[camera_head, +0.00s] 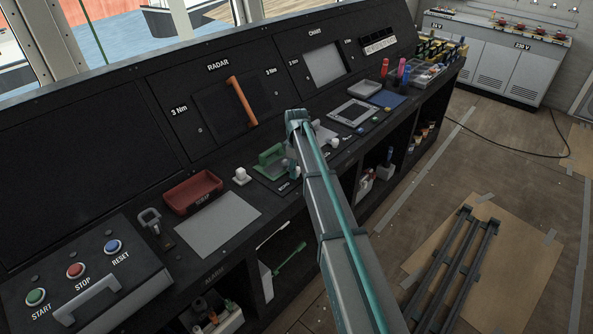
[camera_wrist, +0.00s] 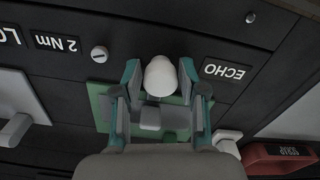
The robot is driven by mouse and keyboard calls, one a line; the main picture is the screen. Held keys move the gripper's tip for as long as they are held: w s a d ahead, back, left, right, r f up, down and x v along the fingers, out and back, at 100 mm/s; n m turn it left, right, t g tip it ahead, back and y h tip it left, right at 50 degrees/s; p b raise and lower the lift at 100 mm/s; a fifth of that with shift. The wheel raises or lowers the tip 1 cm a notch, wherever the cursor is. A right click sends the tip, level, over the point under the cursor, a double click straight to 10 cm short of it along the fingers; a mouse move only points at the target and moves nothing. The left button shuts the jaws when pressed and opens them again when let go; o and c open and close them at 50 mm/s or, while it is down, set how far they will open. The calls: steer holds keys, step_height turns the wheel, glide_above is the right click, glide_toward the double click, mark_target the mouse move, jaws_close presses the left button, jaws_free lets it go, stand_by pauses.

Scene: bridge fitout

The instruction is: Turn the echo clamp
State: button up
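The ECHO label (camera_wrist: 226,72) shows upside down in the wrist view. Beside it is a rounded white knob (camera_wrist: 161,77), which I take as the echo clamp. It stands at the edge of a green plate (camera_wrist: 98,101) on the dark console. My gripper (camera_wrist: 160,73) has one teal-grey finger on each side of the knob. The fingers are apart, with narrow gaps to the knob; contact is not clear. In the head view the green piece (camera_head: 270,156) shows beside my arm, which hides the knob and most of my gripper.
A red SCRAP tray (camera_head: 192,192) lies to the left, with another white knob (camera_head: 241,177) between it and the green piece. A grey plate (camera_head: 217,221) lies in front. The sloped RADAR panel (camera_head: 232,100) with an orange handle (camera_head: 241,101) rises behind.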

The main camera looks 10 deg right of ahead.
step_height(320, 180, up, 12)
stand_by(0.8)
steer(key=shift+s, duration=0.1)
